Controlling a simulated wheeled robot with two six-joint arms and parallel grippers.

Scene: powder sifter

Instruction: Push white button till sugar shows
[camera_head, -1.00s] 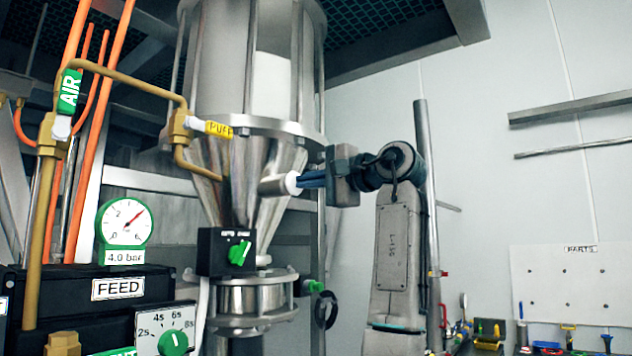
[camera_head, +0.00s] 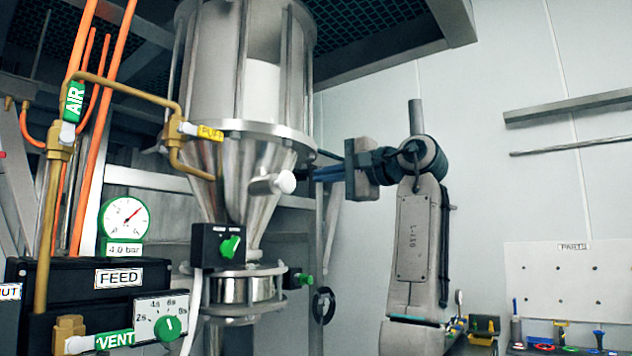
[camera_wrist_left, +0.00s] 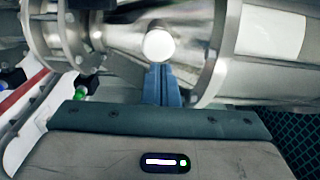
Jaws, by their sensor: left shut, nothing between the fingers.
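The white button (camera_head: 285,182) is the round cap of a short metal stub on the side of the hopper cone (camera_head: 235,185). It also shows in the left wrist view (camera_wrist_left: 158,46), just beyond my fingertips. My left gripper (camera_head: 312,174) has its blue fingers shut and empty, just right of the button. In the left wrist view the closed fingers (camera_wrist_left: 160,70) point at the button's lower edge. I cannot tell whether they touch it. A plain white panel (camera_head: 263,92) shows on the hopper above the cone; no sugar can be made out. My right gripper is not in view.
At left are a pressure gauge (camera_head: 125,219), a black FEED box (camera_head: 60,280), a timer dial (camera_head: 166,322) and brass pipes. A green knob (camera_head: 231,246) sits below the cone. Metal posts and a flange (camera_head: 265,130) surround the hopper.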

